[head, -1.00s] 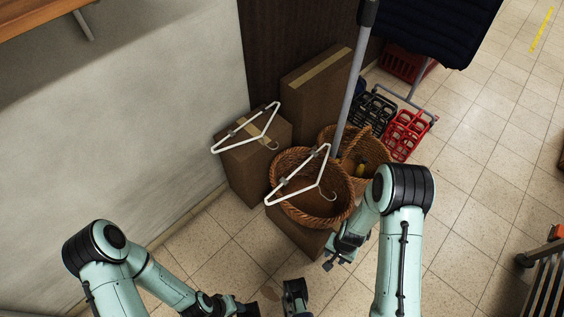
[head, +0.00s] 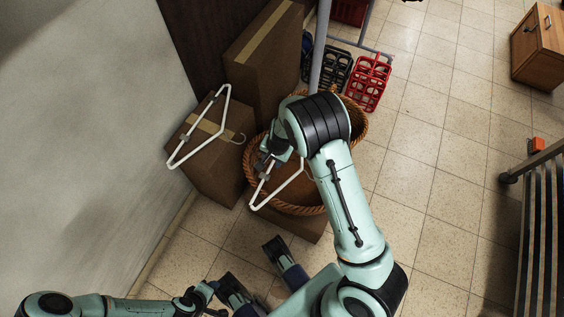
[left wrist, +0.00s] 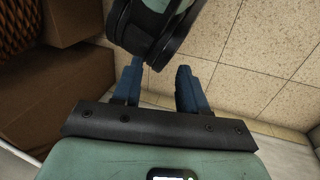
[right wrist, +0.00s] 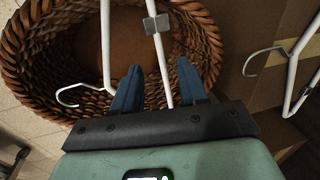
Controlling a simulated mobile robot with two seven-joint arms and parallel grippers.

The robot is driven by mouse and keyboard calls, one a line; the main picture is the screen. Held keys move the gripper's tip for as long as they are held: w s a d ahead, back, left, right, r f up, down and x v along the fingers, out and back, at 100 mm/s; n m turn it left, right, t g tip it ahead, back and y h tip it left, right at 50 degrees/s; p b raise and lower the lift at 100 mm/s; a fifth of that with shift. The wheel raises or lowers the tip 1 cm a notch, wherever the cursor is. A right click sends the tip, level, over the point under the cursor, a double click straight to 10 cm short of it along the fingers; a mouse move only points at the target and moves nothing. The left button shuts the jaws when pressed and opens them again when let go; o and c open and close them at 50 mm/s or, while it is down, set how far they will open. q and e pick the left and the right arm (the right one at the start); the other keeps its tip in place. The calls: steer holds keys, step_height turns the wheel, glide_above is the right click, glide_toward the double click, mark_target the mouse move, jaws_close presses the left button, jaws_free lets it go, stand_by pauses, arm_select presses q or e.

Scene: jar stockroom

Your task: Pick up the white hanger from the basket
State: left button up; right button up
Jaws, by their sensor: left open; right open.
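A white hanger (head: 254,205) with grey clips lies across the woven basket (head: 300,209); my right arm hides part of both in the head view. My right gripper (head: 268,158) is open above the basket's left side, at the hanger. In the right wrist view, the hanger (right wrist: 105,45) crosses the basket (right wrist: 205,55), with its hook at the left. One of its wires runs between the open right fingers (right wrist: 157,70). Contact cannot be told. My left gripper (head: 248,260) is open and empty, low in front of the basket; its fingers also show in the left wrist view (left wrist: 158,72).
A second white hanger (head: 228,100) lies on a cardboard box (head: 215,175) left of the basket. A taller box (head: 265,55) stands behind. A grey pole (head: 319,55), a black crate (head: 332,68) and a red crate (head: 367,82) are behind the basket. The right floor is mostly clear.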

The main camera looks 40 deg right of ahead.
mark_target(269, 169)
steer(key=f+b, duration=0.1)
steer(key=f, duration=0.1)
steer(key=w+f+b, duration=0.1)
steer(key=f, duration=0.2)
steer(key=f+b, duration=0.1)
steer(key=f, duration=0.1)
steer(key=shift+w+f, duration=0.15)
steer(key=shift+f, duration=0.25)
steer(key=shift+a+f, duration=0.1)
steer(key=shift+f, duration=0.05)
arm_select(q)
steer(key=w+a+f+t, duration=0.1)
steer(key=w+a+f, duration=0.1)
steer(key=w, duration=0.3)
steer(key=shift+w+a+f+t+y, duration=0.3)
steer(key=shift+a+f+y, duration=0.1)
steer(key=shift+f, duration=0.4)
arm_select(e)
jaws_close()
